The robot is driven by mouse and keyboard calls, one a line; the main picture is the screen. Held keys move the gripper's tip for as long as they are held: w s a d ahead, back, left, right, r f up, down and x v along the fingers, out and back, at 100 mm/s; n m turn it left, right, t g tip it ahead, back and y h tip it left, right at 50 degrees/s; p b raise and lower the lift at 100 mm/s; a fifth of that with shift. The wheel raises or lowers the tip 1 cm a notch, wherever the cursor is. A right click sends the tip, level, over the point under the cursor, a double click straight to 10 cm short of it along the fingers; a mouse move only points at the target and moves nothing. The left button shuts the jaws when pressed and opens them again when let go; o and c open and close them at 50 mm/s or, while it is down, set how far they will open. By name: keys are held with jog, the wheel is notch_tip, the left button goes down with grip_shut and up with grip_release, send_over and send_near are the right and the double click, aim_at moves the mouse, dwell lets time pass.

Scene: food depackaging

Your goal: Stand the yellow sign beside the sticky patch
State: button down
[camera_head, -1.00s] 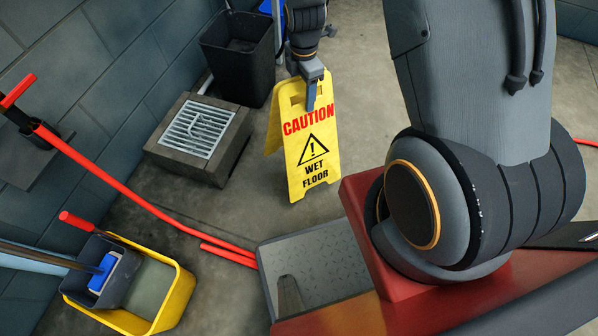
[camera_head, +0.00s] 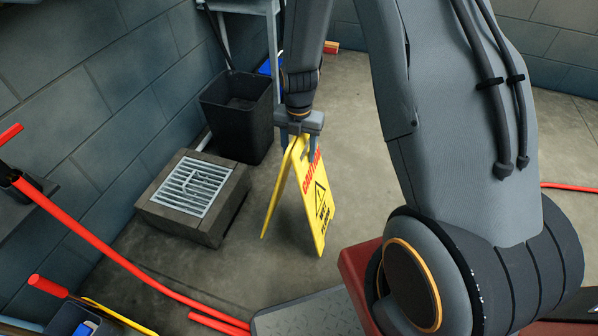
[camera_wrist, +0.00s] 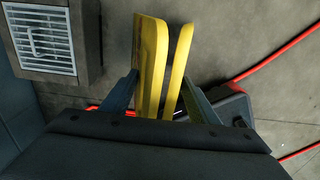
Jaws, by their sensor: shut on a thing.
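The yellow sign (camera_head: 318,205) is an A-frame with "CAUTION WET FLOOR" on its face. It is upright with its two panels spread at the bottom. My gripper (camera_head: 303,147) is shut on its top edge from above. In the wrist view, my gripper (camera_wrist: 160,98) has one finger on each side of the sign's two yellow panels (camera_wrist: 150,60). I cannot tell whether the sign's feet touch the floor. I cannot make out the sticky patch in any view.
A floor drain box with a metal grate (camera_head: 194,186) is left of the sign. A black bin (camera_head: 238,112) stands behind it. Bare floor lies around the sign.

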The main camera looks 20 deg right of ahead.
notch_tip(320, 180, down, 5)
jog(key=shift+w+r+b, duration=0.1)
jog(key=shift+b, duration=0.3)
jog(key=c, duration=0.7)
grip_release()
jog(key=shift+o, duration=0.2)
